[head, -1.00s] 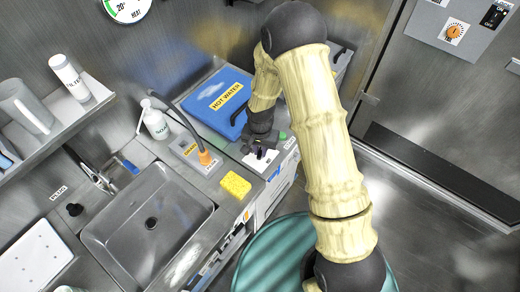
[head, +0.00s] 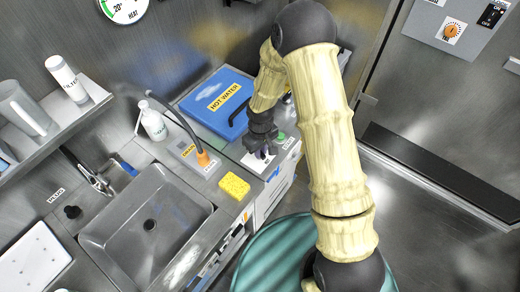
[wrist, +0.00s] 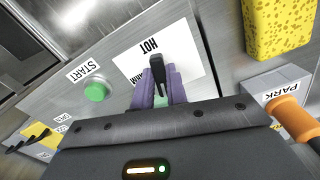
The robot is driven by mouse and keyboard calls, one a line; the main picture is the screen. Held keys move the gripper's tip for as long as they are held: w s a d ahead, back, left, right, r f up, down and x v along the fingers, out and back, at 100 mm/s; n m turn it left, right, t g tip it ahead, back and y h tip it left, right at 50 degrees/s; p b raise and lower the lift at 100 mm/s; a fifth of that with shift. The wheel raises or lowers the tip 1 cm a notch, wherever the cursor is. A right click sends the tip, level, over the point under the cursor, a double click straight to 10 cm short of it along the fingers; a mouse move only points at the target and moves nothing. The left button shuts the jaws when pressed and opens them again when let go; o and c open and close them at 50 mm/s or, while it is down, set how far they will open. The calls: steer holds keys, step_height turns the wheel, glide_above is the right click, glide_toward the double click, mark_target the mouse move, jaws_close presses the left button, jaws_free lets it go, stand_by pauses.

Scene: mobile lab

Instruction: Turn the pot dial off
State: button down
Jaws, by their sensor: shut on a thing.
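The pot dial (wrist: 157,66) is a slim black lever on a white label plate marked HOT and WARM in the wrist view. Its pointer end lies toward the word HOT. My gripper (wrist: 159,82) has its purple fingers shut on the dial, one on each side. In the head view my gripper (head: 262,154) reaches down onto the counter front beside the blue HOT WATER pot lid (head: 217,97). The dial is mostly hidden there by the fingers. Any OFF mark is not readable.
A green START button (wrist: 97,92) sits close beside the dial plate. A sink (head: 147,220) lies left. Open floor is at right.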

steer(key=shift+w+d+n, duration=0.1)
steer(key=shift+n, duration=1.4)
steer(key=c, duration=1.4)
jaws_free()
steer(key=shift+r, duration=0.1)
step_height(320, 180, up, 17)
steer(key=shift+r, duration=0.15)
